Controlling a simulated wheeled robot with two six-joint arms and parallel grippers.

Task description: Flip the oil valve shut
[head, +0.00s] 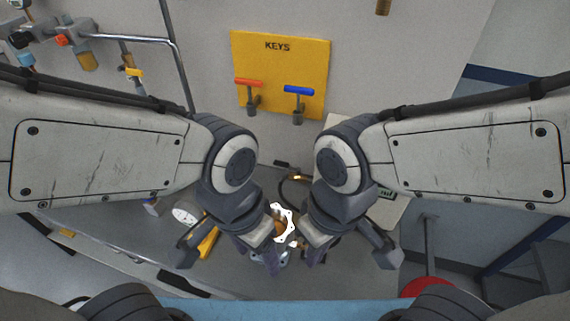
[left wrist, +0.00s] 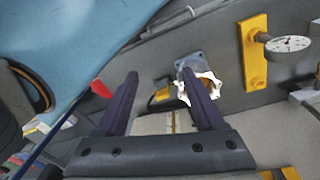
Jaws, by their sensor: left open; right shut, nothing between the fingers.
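No part is labelled as the oil valve, so I cannot tell which one it is. A small yellow lever-like handle (head: 134,72) shows on the wall fittings at upper left in the head view, beside the bent metal pipe. My left gripper (head: 262,256) is well below and right of it, near the middle; it is open and empty. In the left wrist view its two fingers (left wrist: 160,82) stand apart, the right one overlapping a white-rimmed housing (left wrist: 211,90). My right gripper (head: 318,250) is beside the left, shut and empty.
A yellow KEYS panel (head: 283,76) holds a red-handled key (head: 249,82) and a blue-handled key (head: 299,91). A blue edge (head: 240,311) runs along the bottom. A red disc (head: 428,288) is at lower right.

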